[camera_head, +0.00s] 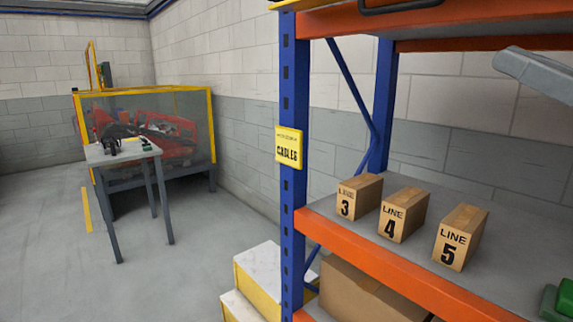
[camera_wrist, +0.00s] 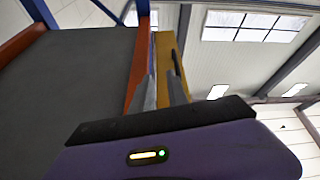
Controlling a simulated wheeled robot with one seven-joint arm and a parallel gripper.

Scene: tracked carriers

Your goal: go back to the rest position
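My gripper (camera_wrist: 163,85) shows in the wrist view, with its two grey fingers standing a little apart and nothing held between them. It points up toward the ceiling, near an orange beam (camera_wrist: 141,62) along a dark grey panel. The fingers are not in the head view. A grey rounded piece at the upper right of the head view looks like part of my arm.
The blue and orange rack (camera_head: 292,215) stands close, its shelf bearing boxes marked LINE 3 (camera_head: 358,196), LINE 4 (camera_head: 403,215) and LINE 5 (camera_head: 460,237). A green object (camera_head: 563,300) lies at right. A table (camera_head: 122,152) stands at left; floor (camera_head: 185,270) between is clear.

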